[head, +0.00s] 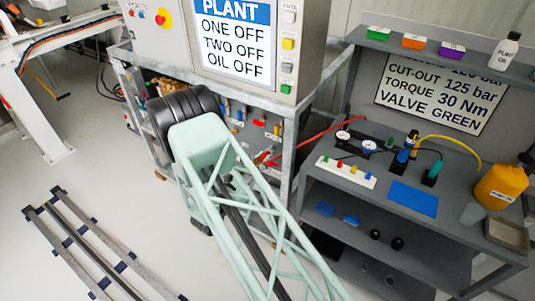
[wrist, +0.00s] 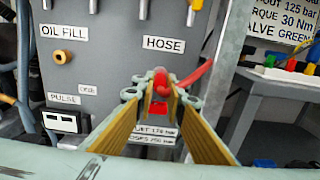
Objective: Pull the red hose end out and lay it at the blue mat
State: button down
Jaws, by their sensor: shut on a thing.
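The red hose end (wrist: 161,83) shows in the wrist view at the grey panel, below the HOSE label. My gripper (wrist: 163,94) has its yellow-padded fingers closed on it. The red hose (wrist: 196,74) bends away up and to the right. I cannot tell whether the end is seated in the panel, as the fingers hide the joint. In the head view the red hose (head: 318,131) runs from the pump frame to the bench, and my arm hides the gripper. The blue mat (head: 413,198) lies flat and bare near the bench's front edge.
On the grey bench (head: 335,205), a white strip with coloured knobs (head: 346,172) lies left of the mat. A blue-topped black fitting (head: 404,152) stands behind it, and a yellow jug (head: 499,186) stands to the right. A metal frame post (head: 287,190) stands between panel and bench.

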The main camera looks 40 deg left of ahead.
aim_at(261, 160)
jog(key=s, duration=0.6)
jog(key=shift+s, duration=0.15)
dwell(2.8)
jog(key=shift+d+r, duration=0.15)
jog(key=shift+d, duration=0.05)
dwell(0.3)
